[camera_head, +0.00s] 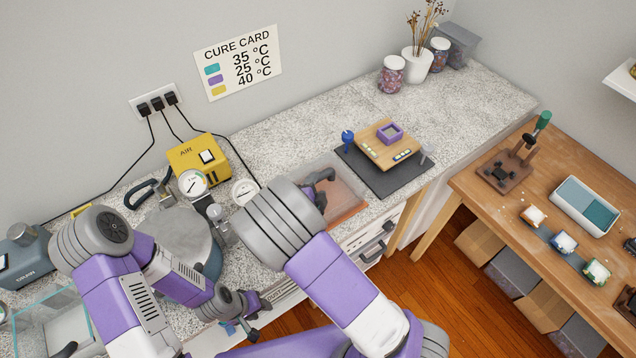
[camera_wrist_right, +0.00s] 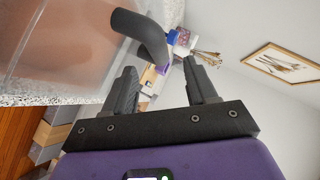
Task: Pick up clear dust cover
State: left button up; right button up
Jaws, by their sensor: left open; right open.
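A clear, see-through cover (camera_head: 347,214) stands over a pinkish-orange surface on the speckled counter, just left of the dark mat. In the right wrist view the clear cover (camera_wrist_right: 60,50) fills the upper left, with a dark curved handle (camera_wrist_right: 143,34) beside it. My right gripper (camera_head: 319,182) is over the cover's far part, and my arm hides part of it. In the wrist view its fingers (camera_wrist_right: 160,68) are spread and empty, with the handle just ahead of the tips. My left gripper (camera_head: 246,308) is open and empty by the counter's front edge, below the grey pot.
A grey pot (camera_head: 180,240) with gauges and a yellow AIR box (camera_head: 198,153) stand left of the cover. A dark mat (camera_head: 384,175) with a wooden board (camera_head: 370,148) lies right of it. Another clear-walled box (camera_head: 60,322) is at lower left. A wooden table (camera_head: 490,205) stands at right.

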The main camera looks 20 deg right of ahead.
aim_at(321, 178)
jog(key=x, duration=0.5)
jog(key=shift+d, duration=0.1)
jog(key=shift+c, duration=0.5)
grip_shut()
